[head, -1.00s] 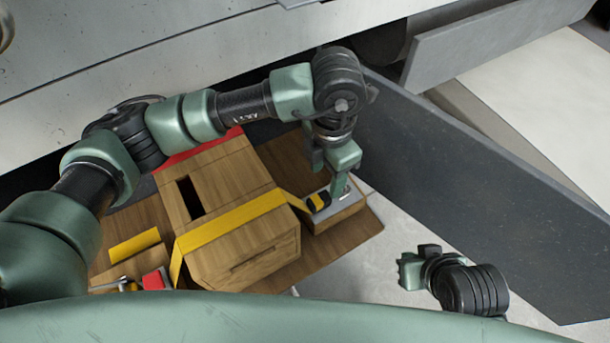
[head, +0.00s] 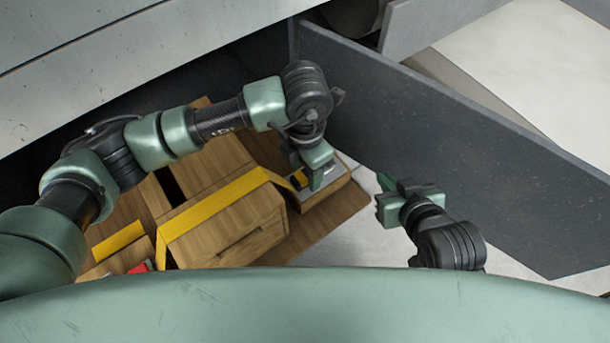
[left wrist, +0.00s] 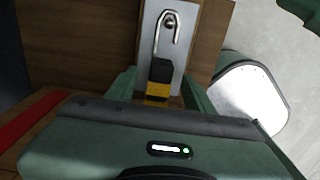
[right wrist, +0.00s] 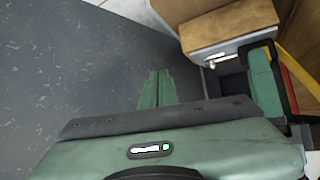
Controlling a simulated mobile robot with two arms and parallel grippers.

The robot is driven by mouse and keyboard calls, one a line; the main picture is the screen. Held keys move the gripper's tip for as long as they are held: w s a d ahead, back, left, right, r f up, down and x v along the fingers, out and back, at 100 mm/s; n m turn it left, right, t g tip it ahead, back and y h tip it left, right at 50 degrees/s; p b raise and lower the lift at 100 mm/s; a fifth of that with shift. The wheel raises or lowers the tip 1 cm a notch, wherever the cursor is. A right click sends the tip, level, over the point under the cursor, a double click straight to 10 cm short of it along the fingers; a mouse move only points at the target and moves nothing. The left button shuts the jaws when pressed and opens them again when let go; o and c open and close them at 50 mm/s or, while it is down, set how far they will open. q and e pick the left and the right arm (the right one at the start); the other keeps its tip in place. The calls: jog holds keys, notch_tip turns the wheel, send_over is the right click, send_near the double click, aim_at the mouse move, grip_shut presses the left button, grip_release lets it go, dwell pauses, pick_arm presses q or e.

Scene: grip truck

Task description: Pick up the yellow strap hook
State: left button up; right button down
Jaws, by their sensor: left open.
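The yellow strap hook has a black and yellow body (left wrist: 158,82) and a bent silver hook end (left wrist: 170,28). It lies on a grey plate on a wooden block in the left wrist view. In the head view its body (head: 299,180) shows beside my left gripper (head: 317,184), which partly covers the plate. My left gripper is open, and in the left wrist view its fingers (left wrist: 157,86) stand on either side of the strap hook's body, not closed on it. My right gripper (head: 382,197) is apart to the right; its fingers (right wrist: 155,88) are together and empty.
A wooden box (head: 240,228) with a yellow strap (head: 215,205) across it stands left of the block. A dark grey panel (head: 450,130) runs along the right behind my right gripper. Pale floor (head: 350,240) shows between the wooden base and my right arm.

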aim_at(305, 173)
pick_arm(q)
grip_shut()
